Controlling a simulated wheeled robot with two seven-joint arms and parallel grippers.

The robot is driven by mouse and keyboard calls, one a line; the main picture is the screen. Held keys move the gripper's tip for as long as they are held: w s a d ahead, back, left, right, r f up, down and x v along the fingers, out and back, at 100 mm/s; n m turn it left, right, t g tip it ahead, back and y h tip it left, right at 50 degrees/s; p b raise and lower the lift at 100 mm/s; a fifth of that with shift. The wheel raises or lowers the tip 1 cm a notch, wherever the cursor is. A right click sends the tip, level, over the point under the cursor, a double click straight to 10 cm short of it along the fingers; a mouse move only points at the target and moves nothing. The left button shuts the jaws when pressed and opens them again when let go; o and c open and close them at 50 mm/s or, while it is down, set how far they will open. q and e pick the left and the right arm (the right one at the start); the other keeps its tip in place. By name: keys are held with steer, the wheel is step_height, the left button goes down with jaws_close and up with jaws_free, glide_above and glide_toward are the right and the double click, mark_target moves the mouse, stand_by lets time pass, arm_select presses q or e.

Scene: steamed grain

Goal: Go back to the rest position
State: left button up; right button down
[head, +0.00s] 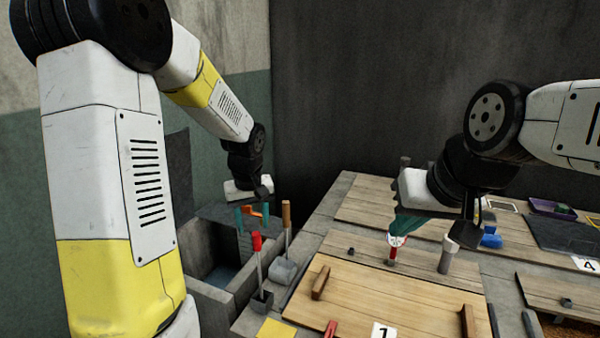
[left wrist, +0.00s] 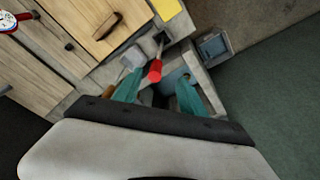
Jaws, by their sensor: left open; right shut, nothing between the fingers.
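My left gripper (head: 252,217) hangs open above the left end of the worktop, near a basin. Its two teal fingers also show spread in the left wrist view (left wrist: 157,95). A small orange piece (head: 253,211) shows between the fingers in the head view; I cannot tell what it belongs to. My right gripper (head: 404,226) is shut, pointing down over the middle of the worktop. A red and white dial-like item (head: 393,246) is just below its fingertips; I cannot tell whether they touch.
A red-handled tool (head: 257,245) and a wooden-handled tool (head: 287,215) stand upright close to my left gripper. A grey basin (head: 200,285) lies left of the worktop. A wooden lid (head: 375,300) labelled 1 is in front. A purple tray (head: 545,207) is at the back right.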

arm_select(q)
steer(key=s+d+r+m+t+h, duration=0.1)
steer(key=s+r+m+t, duration=0.1)
steer(key=s+r, duration=0.5)
steer(key=s+d+r+m+t+h, duration=0.1)
steer(key=s+r, duration=0.6)
steer(key=s, duration=0.7)
steer(key=shift+r+m+t+h, duration=0.3)
steer(key=shift+r+m+t, duration=0.15)
steer(key=shift+m, duration=0.45)
steer(key=shift+a, duration=0.1)
